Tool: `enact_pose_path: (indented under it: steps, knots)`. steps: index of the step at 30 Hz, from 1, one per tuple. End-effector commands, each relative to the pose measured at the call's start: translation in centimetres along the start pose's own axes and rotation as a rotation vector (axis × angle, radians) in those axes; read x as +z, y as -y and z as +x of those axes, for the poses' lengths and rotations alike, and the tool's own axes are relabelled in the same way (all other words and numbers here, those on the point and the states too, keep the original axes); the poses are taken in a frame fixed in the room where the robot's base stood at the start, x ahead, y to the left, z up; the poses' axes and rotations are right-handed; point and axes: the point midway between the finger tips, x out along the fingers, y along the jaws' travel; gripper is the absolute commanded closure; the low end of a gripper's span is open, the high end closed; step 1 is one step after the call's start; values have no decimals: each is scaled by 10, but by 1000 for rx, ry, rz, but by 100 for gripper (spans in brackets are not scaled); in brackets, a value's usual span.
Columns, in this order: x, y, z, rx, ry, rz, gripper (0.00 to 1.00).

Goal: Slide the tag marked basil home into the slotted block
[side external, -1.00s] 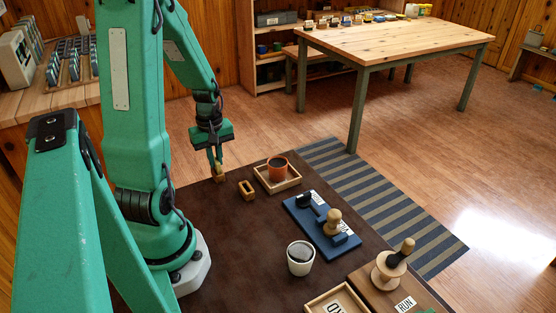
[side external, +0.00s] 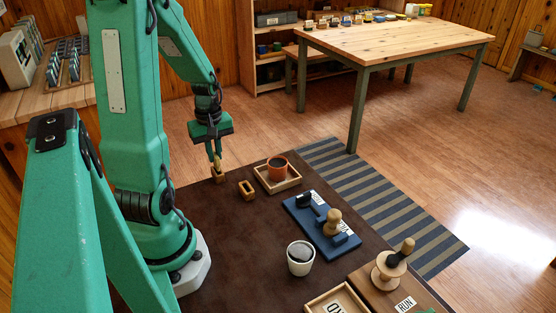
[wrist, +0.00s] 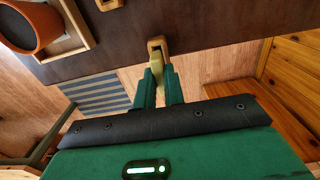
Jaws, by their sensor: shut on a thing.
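My gripper (side external: 216,160) is shut on a small pale tag (side external: 217,164), which also shows between the fingers in the wrist view (wrist: 158,66). Its marking cannot be read. Directly below the tag in the side view is a small wooden slotted block (side external: 220,177) on the dark table mat. The same block (wrist: 157,42) shows just past the fingertips in the wrist view. The tag's lower end meets or overlaps the block's top in the picture; how deep it sits in the slot cannot be told. A second wooden block with an opening (side external: 247,190) stands to the right.
An orange pot (side external: 278,168) stands in a wooden tray (side external: 292,183) to the right. A blue board (side external: 305,221) with a stamp, a white cup (side external: 301,258) and a wooden stand (side external: 389,270) are nearer the front. The dark mat (side external: 235,245) is bare in the middle.

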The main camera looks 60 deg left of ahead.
Motion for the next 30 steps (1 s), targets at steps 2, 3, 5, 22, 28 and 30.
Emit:
enact_pose_path:
  steps: [2,3,5,22,28,30]
  knots:
    - [0,0,-3,1,-2,0,100]
    - [0,0,-5,2,-2,0,100]
    - [-1,0,-7,2,-2,0,100]
    - [0,0,-14,1,-1,0,100]
    - [5,-4,-16,1,-2,3,100]
    - [10,-7,-19,1,-2,3,100]
